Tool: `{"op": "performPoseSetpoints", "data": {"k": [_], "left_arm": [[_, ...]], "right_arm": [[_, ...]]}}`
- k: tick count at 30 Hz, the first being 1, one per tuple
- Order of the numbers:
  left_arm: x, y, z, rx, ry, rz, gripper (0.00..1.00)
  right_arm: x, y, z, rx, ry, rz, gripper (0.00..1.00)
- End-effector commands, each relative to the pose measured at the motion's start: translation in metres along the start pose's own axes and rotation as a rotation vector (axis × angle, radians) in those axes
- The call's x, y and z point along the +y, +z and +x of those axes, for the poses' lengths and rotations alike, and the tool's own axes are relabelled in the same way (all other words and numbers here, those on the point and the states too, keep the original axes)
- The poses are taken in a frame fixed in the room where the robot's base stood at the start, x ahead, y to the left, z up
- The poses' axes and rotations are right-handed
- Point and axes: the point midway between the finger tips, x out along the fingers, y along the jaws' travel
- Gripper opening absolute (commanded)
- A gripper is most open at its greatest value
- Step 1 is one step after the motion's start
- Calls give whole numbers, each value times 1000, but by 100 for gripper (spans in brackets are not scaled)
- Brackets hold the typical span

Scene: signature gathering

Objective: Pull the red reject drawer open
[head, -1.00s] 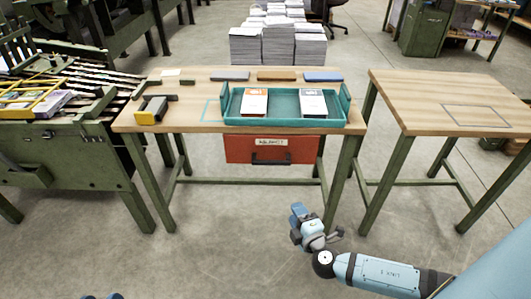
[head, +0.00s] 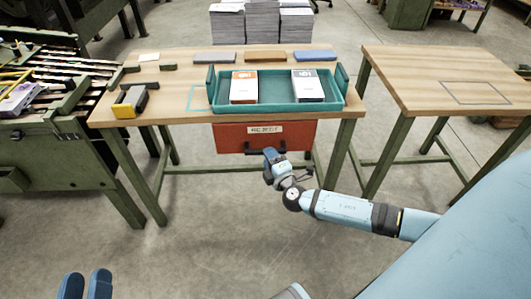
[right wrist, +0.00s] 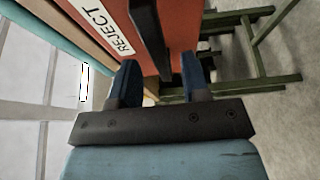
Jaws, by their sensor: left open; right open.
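The red reject drawer (head: 300,133) hangs under the middle table and looks shut. Its white label reads REJECT. Its dark bar handle (head: 235,151) runs along the lower front, partly hidden by my right gripper (head: 273,157). In the right wrist view, the open right gripper (right wrist: 160,75) faces the red drawer front (right wrist: 188,25). The dark handle (right wrist: 148,30) lies in line with the gap between its fingers. I cannot tell whether the fingertips reach around it. My left gripper (head: 85,286) is open and empty at the bottom left, away from the table.
A teal tray (head: 278,105) with two stacks of printed papers stands on the wooden table (head: 170,90) above the drawer. A yellow and black tool (head: 130,102) lies at its left. A second table (head: 430,75) stands to the right. The floor in front is clear.

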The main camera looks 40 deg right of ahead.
Motion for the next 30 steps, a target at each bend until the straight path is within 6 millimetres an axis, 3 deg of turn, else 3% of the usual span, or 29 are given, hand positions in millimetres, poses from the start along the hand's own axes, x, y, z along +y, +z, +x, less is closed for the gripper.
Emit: {"op": "performPoseSetpoints", "data": {"k": [6,17,18,23,24,30], "left_arm": [[3,-6,0,31,12,-5,43],[4,-10,0,47,17,-7,43],[4,-10,0,47,17,-7,43],[4,-10,1,46,17,-6,43],[4,-9,1,46,18,-6,43],[4,-9,1,45,18,-6,43]], "right_arm": [[0,0,27,0,0,0,43],[0,0,33,0,-1,1,43],[0,0,33,0,-1,1,40],[0,0,33,0,-1,1,4],[0,0,33,0,-1,1,0],[0,0,32,0,-1,1,0]]}}
